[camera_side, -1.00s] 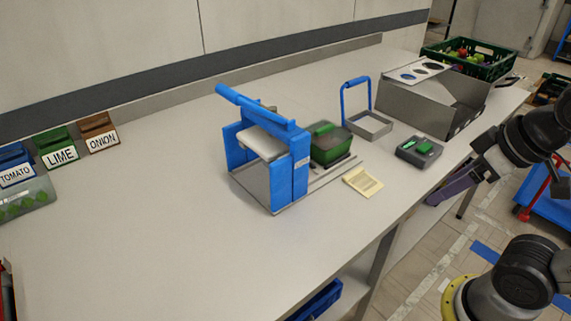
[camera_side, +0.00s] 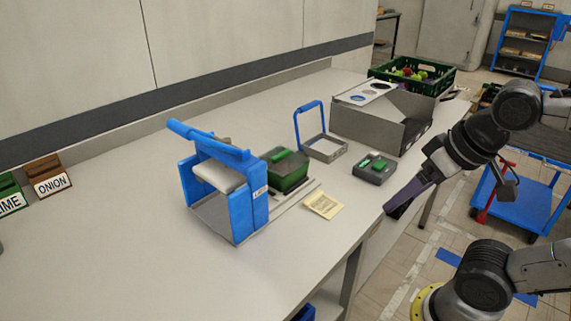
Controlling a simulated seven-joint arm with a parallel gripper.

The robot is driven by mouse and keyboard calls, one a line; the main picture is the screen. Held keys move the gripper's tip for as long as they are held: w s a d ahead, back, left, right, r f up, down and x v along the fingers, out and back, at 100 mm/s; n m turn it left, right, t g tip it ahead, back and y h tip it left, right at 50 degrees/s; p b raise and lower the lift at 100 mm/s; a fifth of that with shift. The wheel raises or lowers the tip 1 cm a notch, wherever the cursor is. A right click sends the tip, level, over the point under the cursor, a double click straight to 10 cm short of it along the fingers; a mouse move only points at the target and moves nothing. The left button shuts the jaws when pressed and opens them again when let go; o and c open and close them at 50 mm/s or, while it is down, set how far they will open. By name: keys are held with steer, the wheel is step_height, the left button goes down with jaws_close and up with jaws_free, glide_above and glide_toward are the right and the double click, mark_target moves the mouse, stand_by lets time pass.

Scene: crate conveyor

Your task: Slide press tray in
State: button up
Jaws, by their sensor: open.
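The blue press (camera_side: 247,205) stands on the bench left of centre, with a pale pressing block (camera_side: 218,176) under its blue lever (camera_side: 208,143). The press tray (camera_side: 300,191) is a flat grey metal piece sticking out to the right of the press frame. A green container (camera_side: 287,172) sits on it, just outside the frame. How far the tray reaches under the press is hidden by the blue upright. My gripper (camera_side: 398,207) is open at the bench's front edge, right of the press and apart from the tray. Its fingers show only edge-on.
A yellow note (camera_side: 323,205) lies in front of the tray. A grey box with green buttons (camera_side: 374,168), a blue-handled metal frame (camera_side: 324,148) and a metal housing (camera_side: 375,120) stand to the right. A green crate (camera_side: 437,80) is behind. The bench's left front is bare.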

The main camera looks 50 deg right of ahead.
steer(key=w+d+r+m+g+h, duration=0.1)
steer(key=w+d+r+m+h, duration=0.35)
steer(key=w+r+m, duration=0.8)
steer(key=w+d+m+g, duration=0.1)
steer(key=w+d, duration=0.2)
steer(key=w, duration=0.5)
steer(key=w+d+m+g, duration=0.1)
steer(key=w+d, duration=0.1)
steer(key=w, duration=0.6)
steer(key=w+d+f+g, duration=0.1)
steer(key=w+d+f, duration=0.3)
steer(key=w+f, duration=0.6)
steer(key=shift+m+g, duration=0.45)
steer(key=shift+g, duration=0.35)
steer(key=x, duration=0.7)
steer(key=a+x, duration=0.1)
steer(key=x, duration=0.6)
steer(key=w+x, duration=0.1)
steer(key=x, duration=0.6)
steer(key=shift+w+a+f, duration=0.1)
steer(key=shift+a+f, duration=0.1)
steer(key=shift+f, duration=0.1)
jaws_close()
